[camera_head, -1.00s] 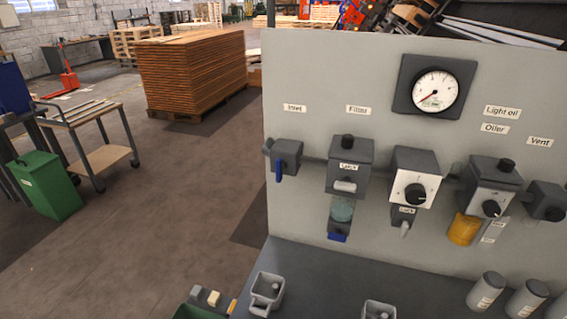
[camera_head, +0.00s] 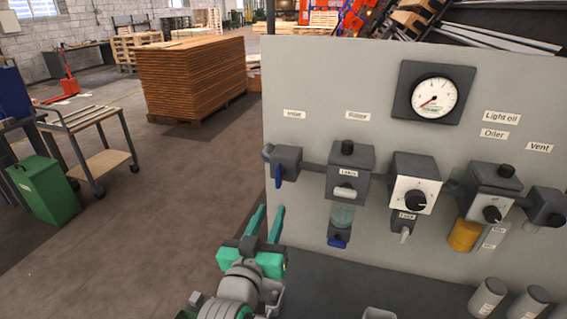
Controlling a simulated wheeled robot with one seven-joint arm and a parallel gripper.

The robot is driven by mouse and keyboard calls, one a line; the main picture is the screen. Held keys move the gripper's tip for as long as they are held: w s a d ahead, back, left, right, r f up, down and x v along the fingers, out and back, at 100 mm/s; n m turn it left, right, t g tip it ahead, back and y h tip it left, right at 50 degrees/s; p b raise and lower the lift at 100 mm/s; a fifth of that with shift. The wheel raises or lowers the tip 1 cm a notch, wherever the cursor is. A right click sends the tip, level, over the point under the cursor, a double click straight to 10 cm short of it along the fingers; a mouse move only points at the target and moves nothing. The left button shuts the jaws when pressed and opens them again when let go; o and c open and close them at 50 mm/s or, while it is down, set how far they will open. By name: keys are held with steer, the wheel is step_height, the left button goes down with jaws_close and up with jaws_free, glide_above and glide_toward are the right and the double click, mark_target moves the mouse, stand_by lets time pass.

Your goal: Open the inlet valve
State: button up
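The inlet valve (camera_head: 286,163) is a dark grey block at the left end of the panel's row of units, under the "Inlet" label (camera_head: 294,114). Its blue handle (camera_head: 278,177) hangs pointing down on the valve's left side. My gripper (camera_head: 266,225) has two teal fingers pointing up, with a gap between them. It is open and empty, below the inlet valve and in front of the panel's lower left edge. The handle is apart from the fingers in the picture.
The grey panel (camera_head: 330,75) carries a filter unit (camera_head: 350,170), a knob unit (camera_head: 413,185), an oiler (camera_head: 492,190), a vent (camera_head: 546,206) and a gauge (camera_head: 434,97). Grey cups (camera_head: 487,297) stand on the dark shelf. The floor to the left is open, with a cart (camera_head: 95,160) beyond.

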steer(key=m+h, duration=0.1)
steer(key=m, duration=0.1)
glide_toward(277, 172)
steer(key=x, duration=1.5)
jaws_close()
